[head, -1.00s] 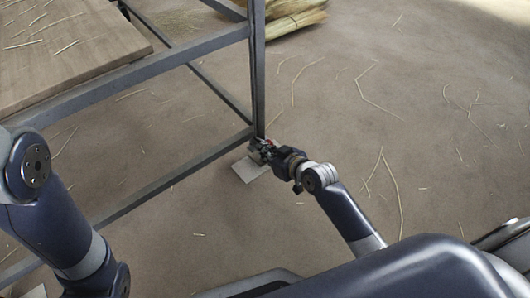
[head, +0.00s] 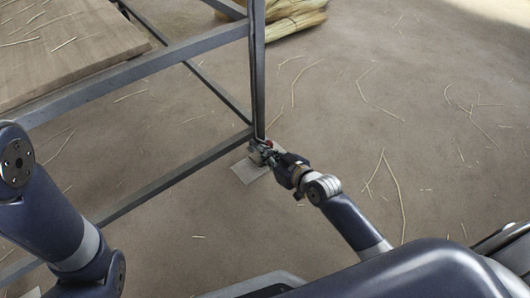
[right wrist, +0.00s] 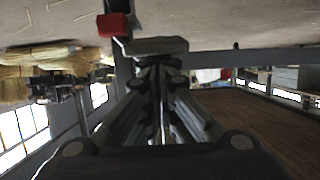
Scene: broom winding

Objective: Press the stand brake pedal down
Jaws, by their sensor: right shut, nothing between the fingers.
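The grey metal stand's corner leg (head: 258,75) comes down to a small foot on a pale floor plate (head: 246,172). A small red part (head: 268,143), likely the brake pedal, shows at the leg's base. It also shows in the right wrist view as a red block (right wrist: 115,25), left of a grey flat piece (right wrist: 155,46). My right gripper (head: 268,153) is shut and empty, low at the leg's foot. In the wrist view its closed fingertips (right wrist: 160,62) are right at the grey piece; I cannot tell if they touch. My left arm shows at left, its gripper out of view.
The stand's lower rails (head: 175,176) run away from the leg. A wooden top (head: 70,45) with loose straw is at upper left. Straw bundles (head: 290,15) lie behind the leg. The floor (head: 340,110) to the right is mostly clear, with scattered stalks.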

